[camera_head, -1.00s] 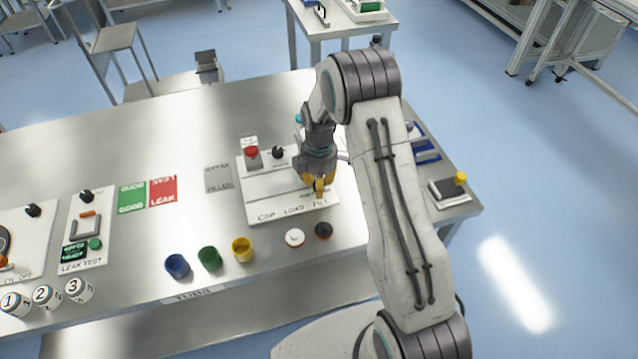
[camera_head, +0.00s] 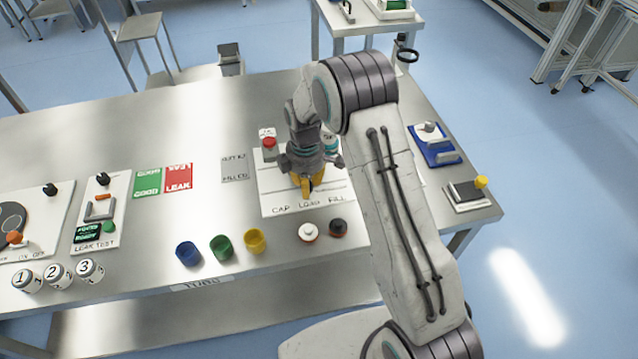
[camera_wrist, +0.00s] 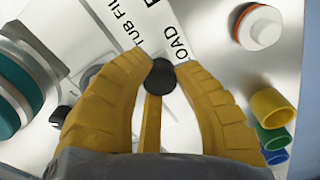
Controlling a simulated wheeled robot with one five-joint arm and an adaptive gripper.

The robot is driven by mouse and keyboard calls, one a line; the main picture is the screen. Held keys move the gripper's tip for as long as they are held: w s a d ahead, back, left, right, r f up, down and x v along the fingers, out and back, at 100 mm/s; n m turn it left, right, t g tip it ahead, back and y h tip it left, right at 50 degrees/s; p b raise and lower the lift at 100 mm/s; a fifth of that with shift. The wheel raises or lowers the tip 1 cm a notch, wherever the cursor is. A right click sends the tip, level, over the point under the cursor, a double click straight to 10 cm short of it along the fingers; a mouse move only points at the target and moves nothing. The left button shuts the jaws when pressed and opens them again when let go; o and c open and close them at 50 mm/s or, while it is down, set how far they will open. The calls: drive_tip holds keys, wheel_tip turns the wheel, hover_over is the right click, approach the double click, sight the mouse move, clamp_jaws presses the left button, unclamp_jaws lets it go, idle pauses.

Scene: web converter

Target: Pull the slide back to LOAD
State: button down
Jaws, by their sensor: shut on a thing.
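The white slide panel (camera_head: 266,203) on the bench carries the printed words CAP, LOAD and FILL along its front edge. My gripper (camera_head: 307,191) reaches down over it, with its yellow fingers above the LOAD word. In the wrist view the two fingers close on a dark round knob (camera_wrist: 161,76), the slide's handle. The knob stands beside the LOAD word (camera_wrist: 178,48), whose first letter is partly covered. The slide's body and most of its track are hidden under my gripper.
A red button (camera_head: 269,143) stands at the panel's back left. Blue (camera_head: 188,254), green (camera_head: 221,248) and yellow (camera_head: 255,240) tubs, and white-topped (camera_head: 308,232) and dark-topped (camera_head: 338,228) pieces, stand in front. A blue fixture (camera_head: 434,150) is to the right.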

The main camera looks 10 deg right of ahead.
drive_tip(key=shift+s+f, duration=0.1)
drive_tip(key=c, duration=0.9)
unclamp_jaws()
wheel_tip(320, 180, up, 12)
drive_tip(key=shift+r, duration=0.1)
idle(0.4)
